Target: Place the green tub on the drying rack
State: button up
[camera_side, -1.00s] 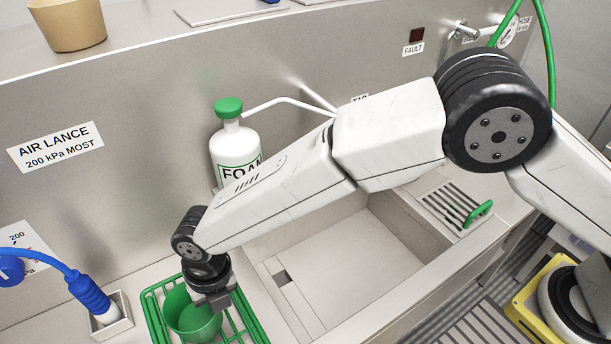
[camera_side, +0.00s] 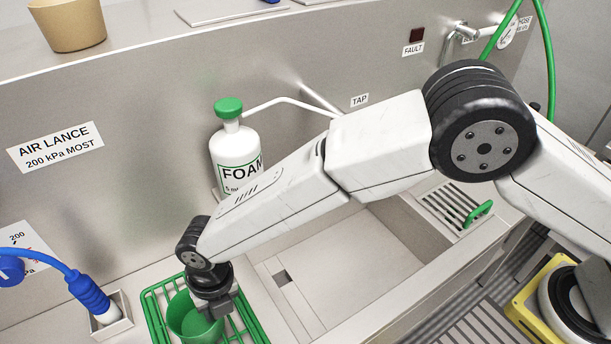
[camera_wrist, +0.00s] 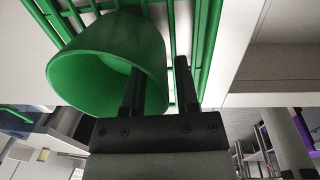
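The green tub (camera_side: 190,322) is at the lower left in the side view, over the green wire drying rack (camera_side: 152,305). Whether its base touches the bars cannot be told. In the wrist view the tub (camera_wrist: 110,58) shows its mouth towards the camera, with bars of the rack (camera_wrist: 208,40) behind it. My gripper (camera_side: 219,304) is at the tub's right rim. In the wrist view my gripper (camera_wrist: 160,85) has its fingers apart, one across the tub's mouth and the other outside its wall. A gap shows between the wall and the outer finger.
A blue air lance (camera_side: 92,295) stands in a holder left of the rack. A white foam bottle (camera_side: 235,150) with a green cap stands behind my arm. The sink basin (camera_side: 350,265) to the right is empty. A tan tub (camera_side: 68,25) sits on the upper ledge.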

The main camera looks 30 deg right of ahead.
jog(key=shift+r, duration=0.15)
notch_tip(320, 180, up, 12)
jog(key=d, duration=0.1)
dwell(0.6)
dwell(0.5)
jog(key=s+d+f+m+g, duration=0.2)
jog(key=s+d+f+m, duration=0.1)
jog(key=d+m, duration=0.5)
jog(key=s+d+f+m+g, duration=0.1)
jog(key=s+d+f+m, duration=0.1)
jog(key=d+m, duration=0.65)
jog(key=s+d+r+m+t, duration=0.1)
jog(key=d+m+t, duration=0.1)
jog(key=d+m, duration=0.7)
jog(key=s+d+r+m+t+h, duration=0.1)
jog(key=d+r+m+t, duration=0.1)
jog(key=d+m, duration=0.8)
jog(key=shift+d+r+t, duration=0.25)
jog(key=shift+d+t, duration=0.55)
jog(key=shift+d, duration=2.65)
